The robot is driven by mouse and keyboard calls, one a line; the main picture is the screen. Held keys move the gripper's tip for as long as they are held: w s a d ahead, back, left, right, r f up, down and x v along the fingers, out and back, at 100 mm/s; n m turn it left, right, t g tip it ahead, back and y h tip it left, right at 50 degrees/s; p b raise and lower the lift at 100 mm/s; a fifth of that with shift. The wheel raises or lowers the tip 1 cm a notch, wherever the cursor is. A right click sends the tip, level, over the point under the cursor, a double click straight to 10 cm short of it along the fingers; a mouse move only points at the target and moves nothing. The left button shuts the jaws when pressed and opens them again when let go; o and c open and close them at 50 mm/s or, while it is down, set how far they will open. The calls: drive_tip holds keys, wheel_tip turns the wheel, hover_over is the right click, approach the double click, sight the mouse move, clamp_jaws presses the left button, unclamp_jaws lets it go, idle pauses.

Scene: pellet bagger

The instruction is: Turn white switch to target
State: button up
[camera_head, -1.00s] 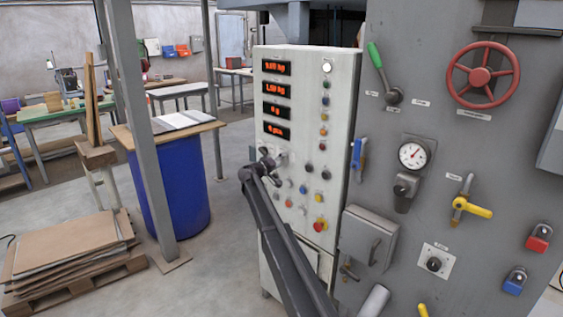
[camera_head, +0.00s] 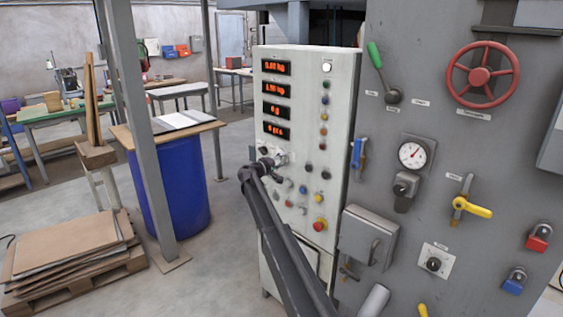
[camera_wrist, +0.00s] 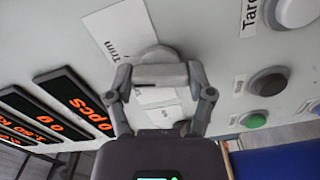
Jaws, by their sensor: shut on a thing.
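The white switch (camera_wrist: 155,53) is on the pale control panel, beside a white label reading "Trim". In the wrist view only its rounded edge shows beyond the fingers; the rest is hidden. My gripper (camera_wrist: 160,76) is at the panel with its fingers closed on the switch. In the head view my gripper (camera_head: 277,162) is at the panel's left side, below the red displays, and the switch is too small and covered to make out there. The target mark cannot be told in either view.
Red number displays (camera_head: 276,88) are above. A grey machine front (camera_head: 450,120) with a red handwheel (camera_head: 483,75) stands right. A blue drum (camera_head: 178,185) stands left.

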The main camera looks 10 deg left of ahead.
drive_tip(key=n, duration=0.4)
drive_tip(key=shift+n, duration=0.3)
drive_tip(key=n, duration=0.4)
idle(0.4)
drive_tip(key=o, duration=1.1)
drive_tip(key=shift+s+a, duration=0.15)
drive_tip(key=v, duration=1.1)
drive_tip(key=shift+s+a, duration=0.25)
